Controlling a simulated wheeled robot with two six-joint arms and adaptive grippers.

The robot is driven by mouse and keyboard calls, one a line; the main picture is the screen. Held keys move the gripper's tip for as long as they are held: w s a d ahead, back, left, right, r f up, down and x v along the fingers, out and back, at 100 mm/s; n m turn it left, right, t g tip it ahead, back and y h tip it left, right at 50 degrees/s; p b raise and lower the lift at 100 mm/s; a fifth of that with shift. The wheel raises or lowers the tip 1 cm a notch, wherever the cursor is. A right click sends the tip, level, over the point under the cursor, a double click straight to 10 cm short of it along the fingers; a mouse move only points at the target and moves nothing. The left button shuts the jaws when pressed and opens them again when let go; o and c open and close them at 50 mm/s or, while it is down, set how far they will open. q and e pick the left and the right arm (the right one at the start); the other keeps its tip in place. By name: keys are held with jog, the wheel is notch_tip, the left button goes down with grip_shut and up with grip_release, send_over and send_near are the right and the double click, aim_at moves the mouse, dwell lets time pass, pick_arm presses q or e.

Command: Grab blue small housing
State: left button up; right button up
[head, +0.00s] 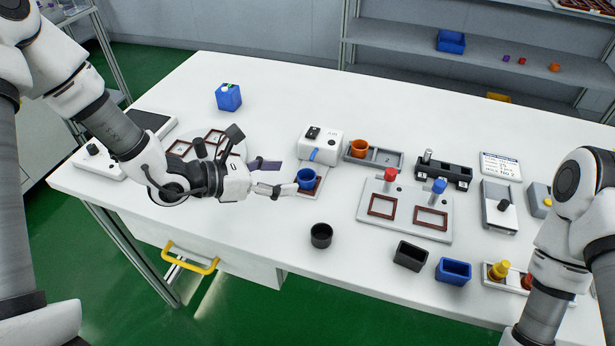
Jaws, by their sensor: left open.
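A small round blue housing (306,178) stands upright on a dark-red framed plate in front of a white device. My left gripper (286,177) is just left of it, pointing right, with its fingers apart. One fingertip is close to the housing's left side; I cannot tell whether it touches. A rectangular blue housing (453,271) stands near the front edge of the table at right. My right arm comes in at the right, and its gripper is out of the picture.
A black round cup (321,235) and a black rectangular housing (410,255) stand at the table front. An orange cup (359,148) sits in a grey tray behind. A grey fixture (395,222) with red and blue knobs is at right.

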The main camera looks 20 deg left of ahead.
aim_at(314, 175)
pick_arm(q)
jog(key=x, duration=0.5)
jog(key=shift+w+d, duration=0.1)
jog(key=shift+d, duration=0.1)
jog(key=c, duration=1)
jog(key=shift+a+p, duration=0.1)
jog(key=shift+p, duration=0.2)
